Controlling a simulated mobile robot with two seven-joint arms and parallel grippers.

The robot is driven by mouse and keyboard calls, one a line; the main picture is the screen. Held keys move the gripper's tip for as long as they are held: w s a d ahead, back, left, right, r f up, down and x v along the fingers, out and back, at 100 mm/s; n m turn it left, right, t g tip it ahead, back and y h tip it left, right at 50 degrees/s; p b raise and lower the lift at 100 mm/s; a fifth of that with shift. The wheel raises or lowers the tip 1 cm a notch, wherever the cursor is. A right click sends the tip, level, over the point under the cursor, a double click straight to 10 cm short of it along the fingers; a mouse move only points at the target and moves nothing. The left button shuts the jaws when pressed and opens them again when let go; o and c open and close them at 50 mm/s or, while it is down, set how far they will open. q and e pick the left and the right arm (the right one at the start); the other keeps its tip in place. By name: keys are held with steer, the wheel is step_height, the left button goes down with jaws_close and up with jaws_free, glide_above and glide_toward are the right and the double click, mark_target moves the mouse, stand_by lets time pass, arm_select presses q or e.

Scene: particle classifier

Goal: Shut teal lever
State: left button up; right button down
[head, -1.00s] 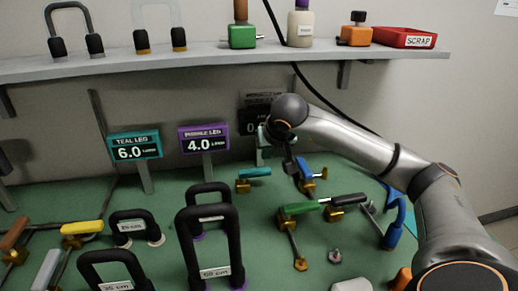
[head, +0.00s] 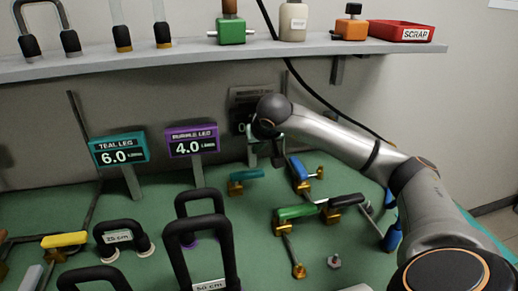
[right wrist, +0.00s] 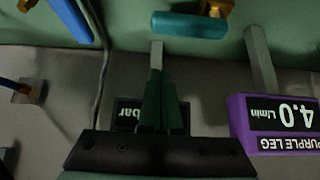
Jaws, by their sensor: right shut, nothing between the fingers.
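The teal lever (head: 246,174) has a teal handle on a brass-coloured valve body and lies at the back of the green bench. It also shows at the top of the right wrist view (right wrist: 190,25). My right gripper (head: 278,160) is shut and empty, a little to the right of the teal lever in the head view. In the right wrist view my closed fingers (right wrist: 165,80) point toward the lever and are apart from it. The teal display (head: 120,151) reads 6.0. My left gripper is not in view.
A blue lever (head: 298,169) stands close to the right of my right gripper, with green (head: 297,211) and black handles in front. The purple display (head: 191,142) reads 4.0. A dark display (head: 250,97) is behind my wrist. Black arched handles (head: 201,225) stand in front.

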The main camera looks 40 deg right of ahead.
mark_target(247, 177)
steer(key=x, duration=0.6)
steer(key=shift+w+f+b, duration=0.15)
steer(key=shift+f+b, duration=0.15)
steer(key=shift+f, duration=0.05)
steer(key=shift+s+a+r, duration=0.1)
steer(key=shift+s+a, duration=0.2)
steer(key=shift+s, duration=0.3)
steer(key=shift+s+a+r, duration=0.1)
steer(key=shift+s+a, duration=0.2)
steer(key=shift+s, duration=0.35)
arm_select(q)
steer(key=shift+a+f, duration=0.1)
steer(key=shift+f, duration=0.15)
arm_select(e)
steer(key=shift+s+a, duration=0.3)
steer(key=shift+s, duration=0.3)
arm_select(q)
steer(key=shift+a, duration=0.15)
